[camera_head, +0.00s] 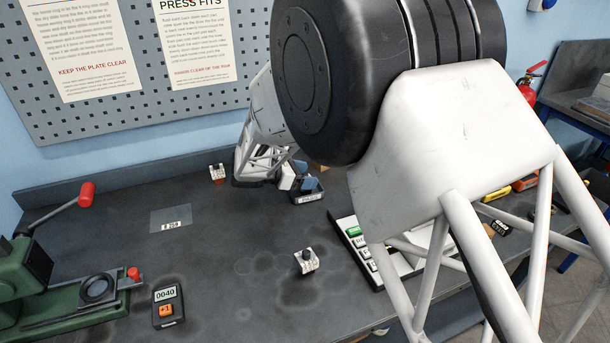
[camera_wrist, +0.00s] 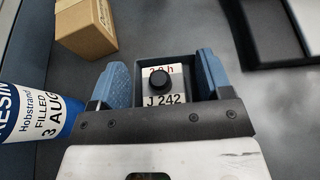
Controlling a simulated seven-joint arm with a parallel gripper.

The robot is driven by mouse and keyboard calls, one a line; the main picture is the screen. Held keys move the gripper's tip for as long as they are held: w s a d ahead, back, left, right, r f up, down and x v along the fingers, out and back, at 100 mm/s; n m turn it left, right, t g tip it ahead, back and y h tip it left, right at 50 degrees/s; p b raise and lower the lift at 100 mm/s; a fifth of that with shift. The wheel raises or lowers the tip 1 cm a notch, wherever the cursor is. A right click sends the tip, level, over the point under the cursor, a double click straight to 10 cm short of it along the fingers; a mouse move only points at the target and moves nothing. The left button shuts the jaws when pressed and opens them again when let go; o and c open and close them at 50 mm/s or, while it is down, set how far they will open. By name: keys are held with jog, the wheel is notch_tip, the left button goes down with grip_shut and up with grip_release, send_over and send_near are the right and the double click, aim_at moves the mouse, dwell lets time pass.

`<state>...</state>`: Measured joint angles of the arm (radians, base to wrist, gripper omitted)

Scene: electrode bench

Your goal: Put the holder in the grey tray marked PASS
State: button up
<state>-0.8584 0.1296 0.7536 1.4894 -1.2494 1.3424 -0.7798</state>
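A small white holder (camera_wrist: 165,97) with a black knob and the label "J 242" sits between my fingers in the wrist view. It appears to be inside a small dark grey tray (camera_wrist: 165,65), whose walls show around it. In the head view the tray (camera_head: 307,198) is at the back of the bench; its front label is too small to read, so PASS cannot be confirmed. My gripper (camera_wrist: 164,75) has its blue fingers apart, with a gap on each side of the holder. It also shows in the head view (camera_head: 303,185), where the holder cannot be made out.
A cardboard box (camera_wrist: 84,30) and a resin tube (camera_wrist: 35,105) are left of my gripper. Another knobbed white block (camera_head: 306,262) stands mid-bench; another block (camera_head: 217,173) is at the back. A green press (camera_head: 50,290) and a counter (camera_head: 168,306) are at left.

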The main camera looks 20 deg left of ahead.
jog(key=shift+r, duration=0.15)
jog(key=v, duration=1.2)
jog(key=shift+d+r, duration=0.1)
jog(key=shift+d, duration=0.05)
dwell(0.9)
jog(key=s+d+r+m+g+y, duration=0.15)
jog(key=d+r+m, duration=0.25)
jog(key=d, duration=0.8)
jog(key=d+r+m+g, duration=0.3)
jog(key=d+r+m, duration=0.1)
jog(key=d, duration=0.7)
jog(key=s+d+r+m+g+y, duration=0.1)
jog(key=d+r+m+g, duration=0.25)
jog(key=d, duration=0.85)
jog(key=s+d+r+m+y, duration=0.3)
jog(key=s+d+m, duration=0.5)
jog(key=d, duration=0.5)
jog(key=s+d+m+y, duration=0.2)
jog(key=s+d+m, duration=0.1)
jog(key=s, duration=0.5)
jog(key=s+d+f+m+t+y, duration=0.1)
jog(key=s+d+m+y, duration=0.1)
jog(key=s+d+m, duration=0.2)
jog(key=s+d, duration=0.2)
jog(key=s, duration=0.2)
jog(key=shift+s+d, duration=0.2)
